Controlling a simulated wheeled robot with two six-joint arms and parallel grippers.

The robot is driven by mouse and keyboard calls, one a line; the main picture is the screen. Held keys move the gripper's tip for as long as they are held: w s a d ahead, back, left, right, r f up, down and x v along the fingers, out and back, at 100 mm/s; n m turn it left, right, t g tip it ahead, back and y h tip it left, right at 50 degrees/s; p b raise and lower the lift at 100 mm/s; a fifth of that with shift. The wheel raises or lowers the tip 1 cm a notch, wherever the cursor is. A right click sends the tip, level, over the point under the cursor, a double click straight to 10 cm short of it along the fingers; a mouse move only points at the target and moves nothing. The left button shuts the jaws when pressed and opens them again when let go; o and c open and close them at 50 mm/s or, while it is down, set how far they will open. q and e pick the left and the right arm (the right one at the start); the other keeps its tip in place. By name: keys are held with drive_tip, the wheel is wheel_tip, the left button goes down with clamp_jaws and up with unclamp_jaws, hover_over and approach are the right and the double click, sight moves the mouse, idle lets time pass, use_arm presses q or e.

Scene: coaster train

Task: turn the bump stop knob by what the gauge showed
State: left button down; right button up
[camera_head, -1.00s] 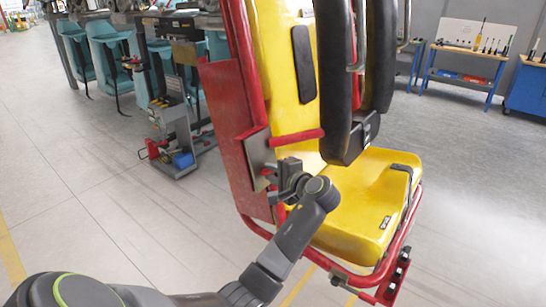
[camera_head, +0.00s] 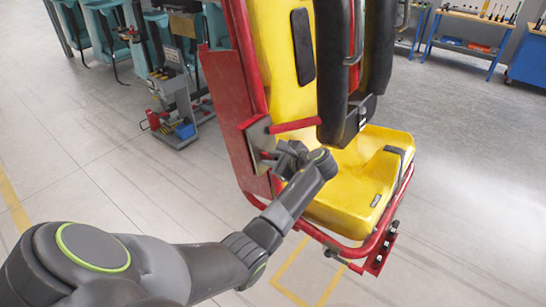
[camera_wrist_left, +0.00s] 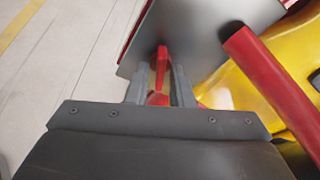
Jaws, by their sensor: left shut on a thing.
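A yellow ride seat (camera_head: 345,192) stands in a red tube frame with black padded restraints. A grey metal plate (camera_head: 259,134) sits at its side, by the red side panel (camera_head: 226,105). My left gripper (camera_head: 275,158) is at this plate, with its fingertips partly hidden. In the left wrist view, the fingers (camera_wrist_left: 160,84) are shut on a narrow red piece (camera_wrist_left: 162,62), which appears to be the knob, in front of the plate (camera_wrist_left: 208,38). The knob's markings cannot be read, and no gauge can be made out. My right gripper is not in view.
A red tube (camera_wrist_left: 268,85) runs close to the right of the left gripper in the wrist view. A grey equipment stand (camera_head: 178,110) and teal seats are at the back left. A blue-legged workbench (camera_head: 468,48) is at the back right. Open floor surrounds the seat.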

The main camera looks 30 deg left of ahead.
use_arm(q)
drive_tip(key=m+g, duration=0.2)
drive_tip(key=m, duration=0.3)
drive_tip(key=m+g, duration=0.1)
drive_tip(key=m, duration=0.3)
drive_tip(key=shift+g, duration=0.4)
drive_tip(key=shift+m+y, duration=0.3)
drive_tip(key=shift+m, duration=0.1)
drive_tip(key=c, duration=1.6)
unclamp_jaws()
drive_tip(key=shift+a, duration=0.1)
drive_tip(key=shift+o, duration=0.3)
drive_tip(key=shift+a, duration=0.15)
drive_tip(key=shift+w, duration=0.15)
